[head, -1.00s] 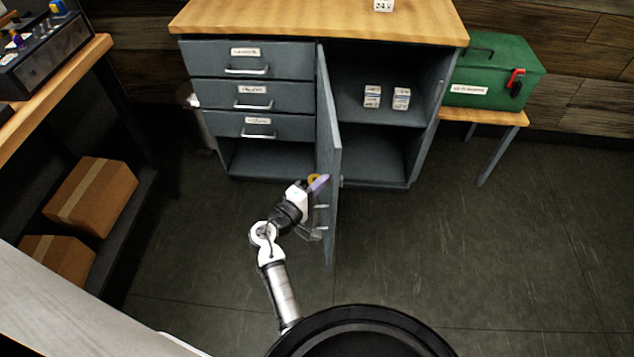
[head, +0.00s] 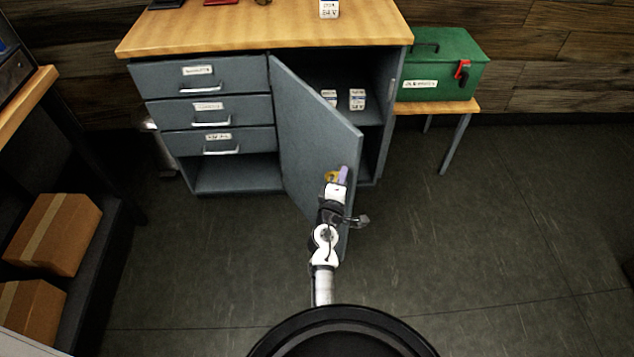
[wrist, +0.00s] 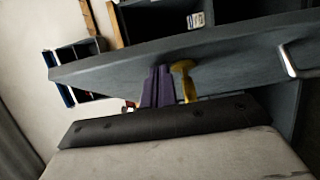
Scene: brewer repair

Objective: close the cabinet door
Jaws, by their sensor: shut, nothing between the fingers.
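The grey cabinet door (head: 312,135) hangs on its left edge and stands partly open, angled out from the cabinet (head: 400,60). Behind it, part of the right compartment shows. My gripper (head: 343,174) is at the outer face of the door near its free edge. In the wrist view, my purple fingers (wrist: 158,86) are together with nothing between them, and their tips are at the door panel (wrist: 215,62); whether they press on it I cannot tell. A yellow part (wrist: 184,80) shows beside the fingers.
Two small labelled boxes (head: 357,99) sit on the shelf inside the cabinet. Drawers (head: 208,78) to the left are shut. A green toolbox (head: 440,65) stands on a side table at right. Cardboard boxes (head: 52,233) lie at left. The floor to the right is clear.

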